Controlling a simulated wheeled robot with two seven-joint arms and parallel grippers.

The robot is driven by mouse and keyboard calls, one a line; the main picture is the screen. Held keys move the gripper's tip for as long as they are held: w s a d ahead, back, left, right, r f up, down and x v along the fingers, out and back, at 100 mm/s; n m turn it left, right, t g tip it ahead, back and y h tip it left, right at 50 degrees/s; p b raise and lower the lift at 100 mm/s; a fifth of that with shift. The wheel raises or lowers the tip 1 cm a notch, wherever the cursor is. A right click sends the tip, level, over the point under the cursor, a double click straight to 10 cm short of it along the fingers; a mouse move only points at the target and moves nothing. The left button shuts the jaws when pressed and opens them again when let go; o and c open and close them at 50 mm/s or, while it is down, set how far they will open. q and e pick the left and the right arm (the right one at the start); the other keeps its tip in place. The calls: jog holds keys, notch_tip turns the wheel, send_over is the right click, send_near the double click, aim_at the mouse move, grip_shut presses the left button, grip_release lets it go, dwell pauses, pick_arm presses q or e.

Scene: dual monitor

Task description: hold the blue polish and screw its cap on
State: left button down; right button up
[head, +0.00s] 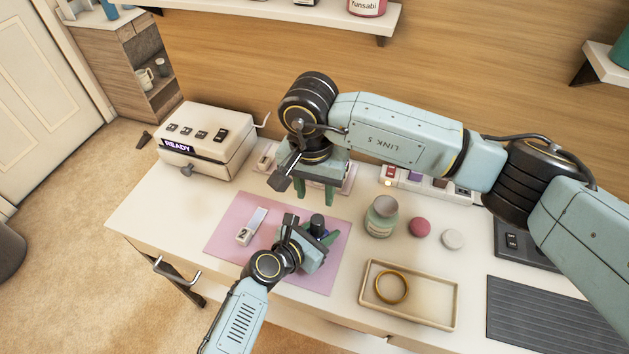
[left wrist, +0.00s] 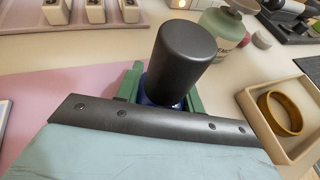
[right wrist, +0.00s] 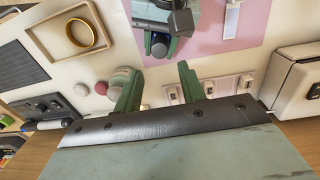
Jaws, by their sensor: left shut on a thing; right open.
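The blue polish (left wrist: 163,103) is upright in my left gripper (head: 313,238), which is shut on it over the pink mat. Only a little of its blue body shows between the green fingers in the left wrist view. A tall black cap (left wrist: 186,58) stands on top of it; the cap also shows in the head view (head: 318,222). I cannot tell how tightly the cap sits. My right gripper (head: 316,194) is open and empty, pointing down above and behind the bottle. In the right wrist view, its fingers (right wrist: 159,90) are apart with nothing between them.
A pink mat (head: 226,221) carries a white block marked 2 (head: 250,228). To the right are a green-grey jar (head: 381,217), a pink disc (head: 420,226), a pale disc (head: 453,239) and a tray (head: 410,317) with a yellow ring (head: 392,287). A READY box (head: 205,142) stands back left.

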aim_at(317, 219)
jog(key=f, duration=1)
jog(key=shift+s+d, duration=0.1)
jog(key=shift+d, duration=0.1)
jog(key=shift+c, duration=0.4)
grip_shut()
jog(key=m, duration=0.4)
jog(key=shift+m, duration=0.4)
jog(key=m, duration=0.5)
jog(key=shift+o, duration=1.4)
grip_release()
